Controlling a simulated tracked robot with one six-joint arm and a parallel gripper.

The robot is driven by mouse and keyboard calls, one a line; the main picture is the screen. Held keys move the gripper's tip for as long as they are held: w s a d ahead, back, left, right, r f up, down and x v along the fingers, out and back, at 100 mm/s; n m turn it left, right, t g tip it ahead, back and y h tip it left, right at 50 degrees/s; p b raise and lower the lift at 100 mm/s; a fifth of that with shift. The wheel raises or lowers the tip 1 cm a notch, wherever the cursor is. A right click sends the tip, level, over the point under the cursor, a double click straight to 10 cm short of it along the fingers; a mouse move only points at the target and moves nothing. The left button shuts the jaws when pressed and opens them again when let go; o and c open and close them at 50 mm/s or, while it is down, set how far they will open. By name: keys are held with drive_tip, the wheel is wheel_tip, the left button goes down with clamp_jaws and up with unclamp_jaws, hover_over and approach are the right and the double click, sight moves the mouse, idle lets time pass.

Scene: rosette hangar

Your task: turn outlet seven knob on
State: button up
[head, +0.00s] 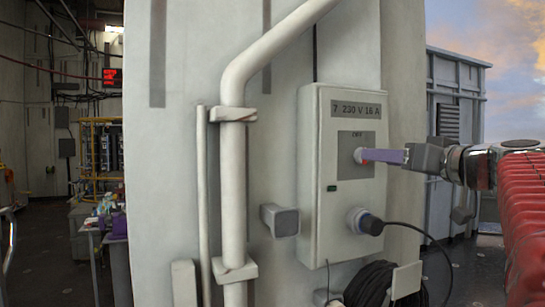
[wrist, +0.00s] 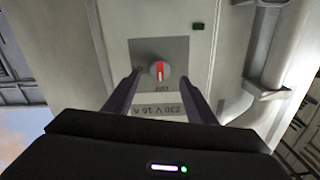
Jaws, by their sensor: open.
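The outlet seven box (head: 325,225), labelled "7 230 V 16 A", is mounted on a pale column. The stripe lies about upright in the wrist view, in line with the OFF lettering. In the head view the knob (head: 358,155) is partly hidden by my fingers. My gripper (head: 381,156) is open, reaching from the right. In the wrist view its fingers stand either side of the knob, with gaps; I cannot tell how far the tips are from the plate.
A plug (head: 366,222) with a black cable is in the box's lower socket. A coiled cable (head: 372,285) hangs below. A small dark green indicator (head: 331,188) is left of the plug. A thick pipe (head: 233,165) runs left of the box.

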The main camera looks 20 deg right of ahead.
drive_tip(key=shift+w, duration=2.5)
drive_tip(key=c, duration=1)
